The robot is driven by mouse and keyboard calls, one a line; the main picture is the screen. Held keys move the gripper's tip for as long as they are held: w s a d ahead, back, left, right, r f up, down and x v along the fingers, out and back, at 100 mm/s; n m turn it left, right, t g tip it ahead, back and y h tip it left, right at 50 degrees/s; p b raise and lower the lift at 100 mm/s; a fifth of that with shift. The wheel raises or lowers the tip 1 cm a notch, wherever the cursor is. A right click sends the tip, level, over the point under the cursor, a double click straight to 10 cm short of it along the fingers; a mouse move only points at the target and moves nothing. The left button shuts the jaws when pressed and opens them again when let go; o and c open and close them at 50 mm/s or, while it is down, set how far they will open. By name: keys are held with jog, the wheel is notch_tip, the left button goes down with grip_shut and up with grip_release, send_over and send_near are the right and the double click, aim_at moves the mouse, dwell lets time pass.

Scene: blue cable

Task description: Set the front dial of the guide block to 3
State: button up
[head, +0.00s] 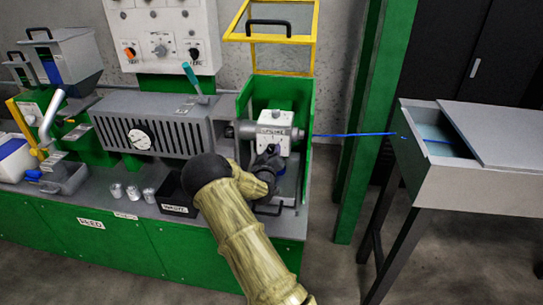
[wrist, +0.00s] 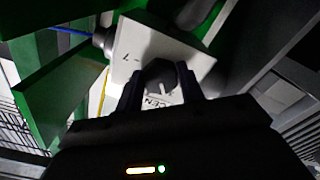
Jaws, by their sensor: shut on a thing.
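The white guide block (head: 273,119) sits inside the green frame on the right end of the machine. In the head view my gripper (head: 268,158) is at the block's front, and my arm hides the dial there. The dial's setting cannot be read clearly.
A blue cable (head: 350,134) runs from the block to a grey trough table (head: 440,184) at right. A raised yellow guard (head: 270,72) stands above the block. A green post (head: 365,120) is right of it. Small metal cups (head: 133,192) and a black bin (head: 174,204) stand left.

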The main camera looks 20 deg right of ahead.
jog(key=shift+f+n, duration=0.1)
jog(key=shift+n, duration=0.6)
jog(key=o, duration=1)
jog(key=shift+s+a, duration=0.1)
jog(key=shift+s, duration=0.05)
jog(key=b+v, duration=0.1)
jog(key=v, duration=1.6)
jog(key=shift+a, duration=0.1)
jog(key=shift+s, duration=0.1)
